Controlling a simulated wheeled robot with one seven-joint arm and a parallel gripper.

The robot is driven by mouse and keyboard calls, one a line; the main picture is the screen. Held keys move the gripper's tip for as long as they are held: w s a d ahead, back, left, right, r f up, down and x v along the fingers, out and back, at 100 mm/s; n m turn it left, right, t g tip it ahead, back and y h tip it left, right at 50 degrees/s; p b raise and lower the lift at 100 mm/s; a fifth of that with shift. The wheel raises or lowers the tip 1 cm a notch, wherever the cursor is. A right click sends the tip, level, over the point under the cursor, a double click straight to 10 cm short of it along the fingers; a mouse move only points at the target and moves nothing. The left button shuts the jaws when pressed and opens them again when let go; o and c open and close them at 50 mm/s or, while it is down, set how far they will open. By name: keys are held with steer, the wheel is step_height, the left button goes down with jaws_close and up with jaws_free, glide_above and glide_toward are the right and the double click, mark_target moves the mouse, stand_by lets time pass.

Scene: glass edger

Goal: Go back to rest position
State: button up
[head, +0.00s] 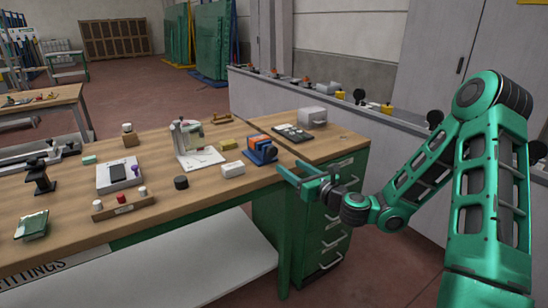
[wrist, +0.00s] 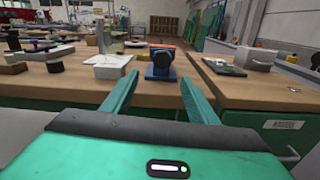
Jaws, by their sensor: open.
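My green gripper (head: 299,174) is open and empty in the head view, just off the front edge of the workbench at its right end. In the wrist view my gripper (wrist: 160,93) shows two green fingers spread apart with nothing between them. Beyond the fingertips a blue holder (head: 262,156) with orange and dark pieces stands on the bench. It also shows in the wrist view (wrist: 160,72), apart from the fingers. My arm reaches in from the right of the head view.
The wooden workbench (head: 222,190) holds a white stand (head: 198,158), a white box (head: 232,169), a black cylinder (head: 181,183) and a rack with knobs (head: 123,207). Green drawers (head: 326,225) stand below its right end. A grey partition (head: 390,150) runs behind. Floor shows right of the drawers.

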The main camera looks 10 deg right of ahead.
steer(key=s+a+f+n+g+y, duration=0.2)
steer(key=s+a+f+n+g, duration=0.3)
steer(key=n, duration=0.6)
steer(key=s+d+f+n+g+h, duration=0.3)
steer(key=s+d+n+g, duration=0.2)
steer(key=s+n, duration=0.3)
steer(key=s+d+r+n+g+h, duration=0.3)
steer(key=s+d+n+h, duration=0.15)
steer(key=s+d, duration=0.8)
steer(key=s+d+r+n+g, duration=0.1)
steer(key=s+d+r, duration=0.1)
steer(key=s, duration=0.7)
steer(key=s+d+r+n+g, duration=0.1)
steer(key=s+d+r+g, duration=0.1)
steer(key=s, duration=0.8)
step_height(320, 180, up, 2)
steer(key=shift+d+r+n+g+h, duration=0.15)
steer(key=shift+d+n+g+h, duration=0.25)
steer(key=shift+d, duration=0.35)
